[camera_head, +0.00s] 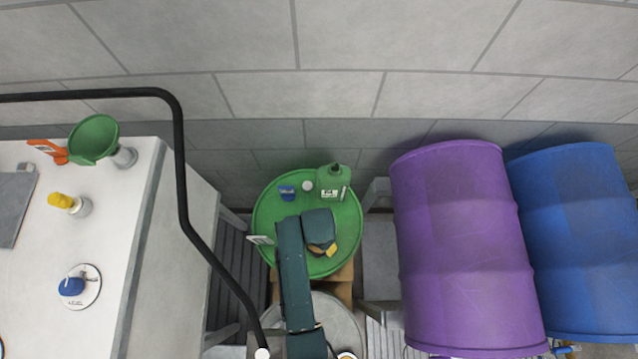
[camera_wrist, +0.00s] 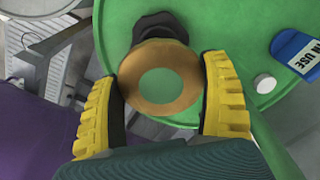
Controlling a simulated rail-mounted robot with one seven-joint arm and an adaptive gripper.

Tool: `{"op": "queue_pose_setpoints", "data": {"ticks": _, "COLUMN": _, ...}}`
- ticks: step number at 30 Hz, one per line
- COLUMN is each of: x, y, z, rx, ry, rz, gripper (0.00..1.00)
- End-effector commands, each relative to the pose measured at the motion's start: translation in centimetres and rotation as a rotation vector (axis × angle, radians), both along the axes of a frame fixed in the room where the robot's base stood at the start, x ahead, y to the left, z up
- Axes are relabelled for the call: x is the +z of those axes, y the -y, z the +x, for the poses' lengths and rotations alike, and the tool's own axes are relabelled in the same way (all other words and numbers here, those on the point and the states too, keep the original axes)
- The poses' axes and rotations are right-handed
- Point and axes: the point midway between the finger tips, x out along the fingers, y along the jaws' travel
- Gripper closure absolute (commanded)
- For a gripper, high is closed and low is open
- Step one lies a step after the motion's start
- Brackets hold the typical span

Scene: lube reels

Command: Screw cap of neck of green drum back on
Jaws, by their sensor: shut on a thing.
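The green drum (camera_head: 272,218) stands in the middle of the head view, and its top also fills much of the wrist view (camera_wrist: 225,22). My gripper (camera_head: 322,248) is over the near right part of the top. In the wrist view my gripper (camera_wrist: 163,95) has its yellow fingers on both sides of a round copper-coloured cap (camera_wrist: 135,85) with a dull green middle, and is shut on it. A dark fitting (camera_wrist: 160,25) shows just behind the cap, close to the drum's edge. Whether the cap touches the neck cannot be told.
On the drum top are a blue tag (camera_head: 287,192), a small white cap (camera_head: 307,186) and a green jug (camera_head: 332,182). A purple drum (camera_head: 465,250) and a blue drum (camera_head: 575,240) lie to the right. A white bench (camera_head: 115,230) with a green funnel (camera_head: 93,138) is left.

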Motion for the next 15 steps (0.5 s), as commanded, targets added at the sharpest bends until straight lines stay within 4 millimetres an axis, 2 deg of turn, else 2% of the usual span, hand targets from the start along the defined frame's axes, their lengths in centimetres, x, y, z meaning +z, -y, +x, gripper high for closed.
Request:
{"op": "queue_pose_setpoints", "data": {"ticks": 9, "x": 0.4, "y": -0.3, "z": -0.3, "rx": 0.003, "ry": -0.003, "rz": -0.001, "gripper": 0.59}}
{"op": "queue_pose_setpoints", "data": {"ticks": 15, "x": -1.6, "y": -0.2, "z": -0.3, "rx": 0.003, "ry": -0.003, "rz": -0.001, "gripper": 0.59}}
